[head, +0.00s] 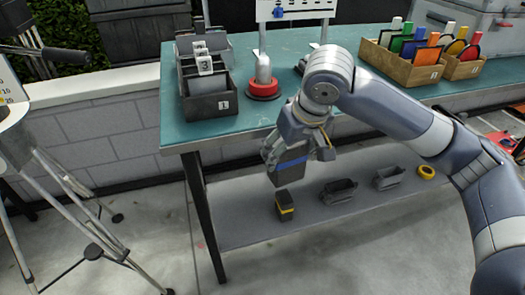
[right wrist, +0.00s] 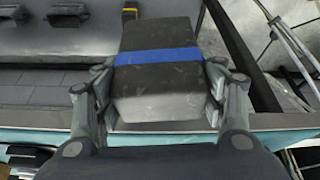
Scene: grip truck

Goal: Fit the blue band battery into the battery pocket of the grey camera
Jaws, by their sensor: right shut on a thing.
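My right gripper (head: 283,152) is shut on the blue band battery (head: 289,173), in front of the table's near edge and above the lower shelf. In the right wrist view the battery (right wrist: 152,85) is a dark block with a bright blue band across it. The fingers of the right gripper (right wrist: 160,80) press on its two sides. My left gripper is not in view. I cannot make out the grey camera or its battery pocket for certain in either view.
A yellow-banded block (head: 285,205), two small open bins (head: 339,191) (head: 388,178) and a yellow roll (head: 427,172) are on the lower shelf. The teal tabletop (head: 190,139) holds a black rack (head: 208,105), a red-based post (head: 263,90) and wooden crates (head: 400,68). A tripod (head: 75,200) stands at left.

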